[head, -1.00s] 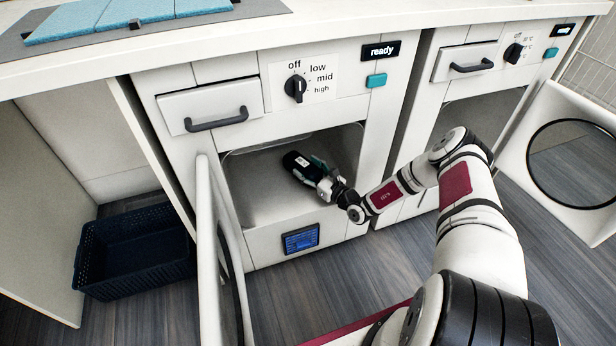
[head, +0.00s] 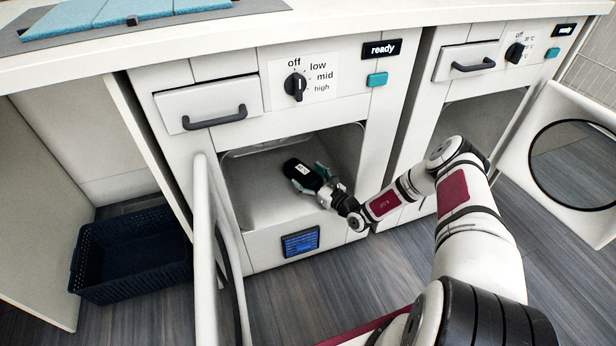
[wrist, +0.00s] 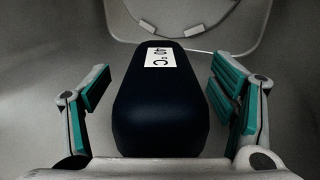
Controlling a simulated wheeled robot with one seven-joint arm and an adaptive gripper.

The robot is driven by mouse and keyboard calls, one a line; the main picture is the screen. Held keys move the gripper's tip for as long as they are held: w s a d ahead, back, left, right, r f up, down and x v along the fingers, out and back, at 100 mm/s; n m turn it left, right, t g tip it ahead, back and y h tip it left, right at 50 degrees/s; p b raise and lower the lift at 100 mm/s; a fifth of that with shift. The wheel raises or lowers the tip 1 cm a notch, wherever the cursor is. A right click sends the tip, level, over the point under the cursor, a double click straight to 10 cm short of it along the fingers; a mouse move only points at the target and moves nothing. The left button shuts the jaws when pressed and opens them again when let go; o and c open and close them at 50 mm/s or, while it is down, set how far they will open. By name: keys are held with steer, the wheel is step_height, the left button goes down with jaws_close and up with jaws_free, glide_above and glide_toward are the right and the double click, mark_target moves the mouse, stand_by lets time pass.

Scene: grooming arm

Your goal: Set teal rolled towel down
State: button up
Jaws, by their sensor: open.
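A dark navy, rounded roll-like thing (head: 302,173) with a white label lies inside the left machine's open compartment (head: 250,190). In the wrist view the dark roll (wrist: 160,115) points away from me and its label (wrist: 160,57) reads "40°C". My gripper (head: 311,180) reaches in through the front opening. In the wrist view its teal-padded fingers (wrist: 158,92) stand open on either side of the roll, with a gap on each side. I see no teal rolled towel; the roll between the fingers looks dark navy. Its underside is hidden.
An open white door (head: 205,230) stands left of the opening. A second machine with an open round-window door (head: 530,160) is at the right. A dark blue basket (head: 130,265) sits on the floor at left. Light-blue slabs (head: 130,12) lie on the countertop.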

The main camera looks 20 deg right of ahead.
mark_target(318, 184)
steer(key=shift+r, duration=0.1)
steer(key=shift+s+d+r+p, duration=0.1)
steer(key=shift+s+r+p, duration=0.1)
steer(key=shift+p, duration=0.1)
steer(key=shift+p+v, duration=1.2)
steer(key=shift+v, duration=2.3)
steer(key=shift+f, duration=0.1)
steer(key=shift+s, duration=0.2)
